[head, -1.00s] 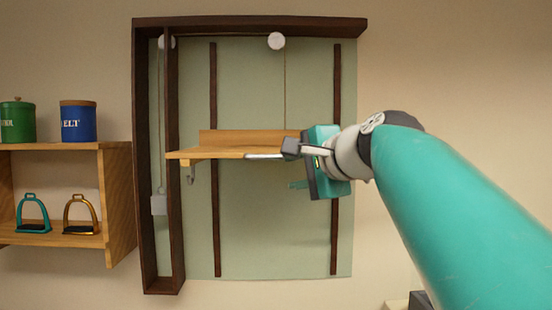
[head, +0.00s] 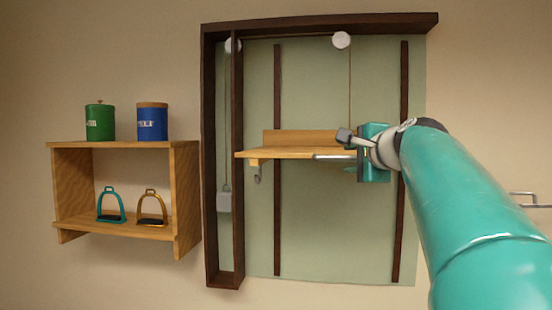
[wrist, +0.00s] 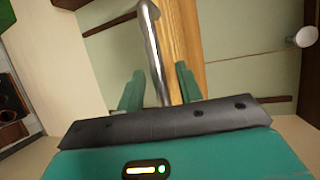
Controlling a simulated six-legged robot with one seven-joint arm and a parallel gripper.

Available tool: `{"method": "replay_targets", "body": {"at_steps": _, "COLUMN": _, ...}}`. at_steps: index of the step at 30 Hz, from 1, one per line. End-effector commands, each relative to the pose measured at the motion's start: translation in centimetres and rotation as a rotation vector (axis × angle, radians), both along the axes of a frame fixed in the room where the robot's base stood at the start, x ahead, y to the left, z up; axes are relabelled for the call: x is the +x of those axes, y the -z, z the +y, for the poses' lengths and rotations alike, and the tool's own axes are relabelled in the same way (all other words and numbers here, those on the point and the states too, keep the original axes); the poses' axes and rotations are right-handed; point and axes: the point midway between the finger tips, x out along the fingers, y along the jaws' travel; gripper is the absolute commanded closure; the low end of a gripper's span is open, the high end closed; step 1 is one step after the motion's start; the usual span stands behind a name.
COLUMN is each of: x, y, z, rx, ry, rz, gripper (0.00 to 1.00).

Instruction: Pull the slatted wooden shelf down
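The wooden shelf (head: 300,139) hangs level in a dark wooden wall frame, about mid-height. Slats cannot be made out from here. A metal bar handle (head: 335,157) runs along its front edge. In the wrist view, the bar (wrist: 153,50) passes between my two teal fingers, with the shelf's wood (wrist: 180,40) beside it. My gripper (wrist: 160,88) is open, with its fingers apart on either side of the bar. In the head view, my gripper (head: 352,167) is at the right part of the shelf front; its fingertips are partly hidden.
A cord runs over white pulleys (head: 341,40) to a grey counterweight (head: 225,201) behind the frame's left post (head: 238,160). A hook (head: 257,172) hangs under the shelf. A wall cabinet (head: 187,200) with canisters and stirrups stands left. The panel below the shelf is clear.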

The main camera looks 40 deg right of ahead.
Motion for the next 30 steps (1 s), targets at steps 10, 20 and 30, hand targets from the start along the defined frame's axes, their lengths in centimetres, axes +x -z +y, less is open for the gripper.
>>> {"method": "replay_targets", "body": {"at_steps": 10, "x": 0.8, "y": 0.2, "z": -0.2, "rx": 0.000, "ry": 0.001, "rz": 0.000, "gripper": 0.64}}
{"method": "replay_targets", "body": {"at_steps": 20, "x": 0.8, "y": 0.2, "z": -0.2, "rx": 0.000, "ry": 0.001, "rz": 0.001, "gripper": 1.00}}
{"method": "replay_targets", "body": {"at_steps": 30, "x": 0.7, "y": 1.3, "z": -0.8, "rx": 0.003, "ry": 0.001, "rz": 0.002, "gripper": 1.00}}
